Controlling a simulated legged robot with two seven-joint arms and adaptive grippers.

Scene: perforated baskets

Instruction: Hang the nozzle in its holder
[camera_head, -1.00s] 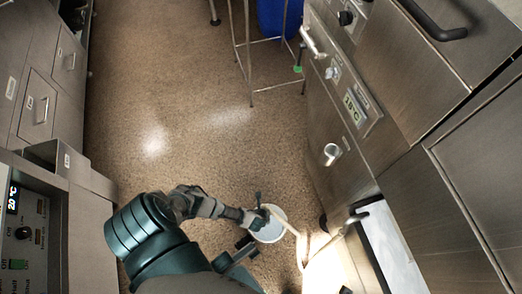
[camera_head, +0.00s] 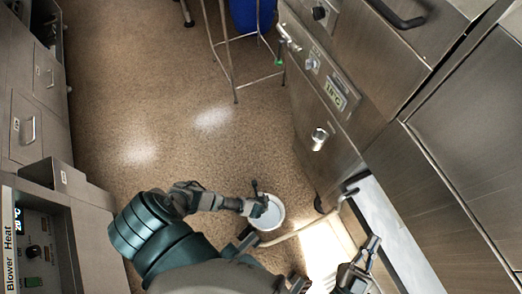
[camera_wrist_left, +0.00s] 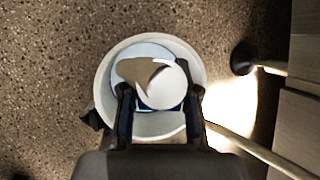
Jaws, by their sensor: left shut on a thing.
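My left gripper (camera_head: 258,207) is shut on a pale round-faced thing, which I take to be the nozzle (camera_wrist_left: 168,85). In the left wrist view, the left gripper (camera_wrist_left: 160,100) has a finger on each side of it. A tan hose (camera_head: 310,228) runs from beside the left gripper toward the steel unit at right, and shows in the left wrist view (camera_wrist_left: 255,150). My right gripper (camera_head: 362,262) is at the lower right with its fingers apart, seemingly empty. I cannot make out the nozzle's holder.
A white round bucket (camera_head: 279,222) stands on the floor below my left gripper; its rim shows in the left wrist view (camera_wrist_left: 104,85). Steel cabinets (camera_head: 430,100) line the right, a control panel (camera_head: 35,240) the left. A metal-legged stand (camera_head: 222,50) is at the back. The middle floor is clear.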

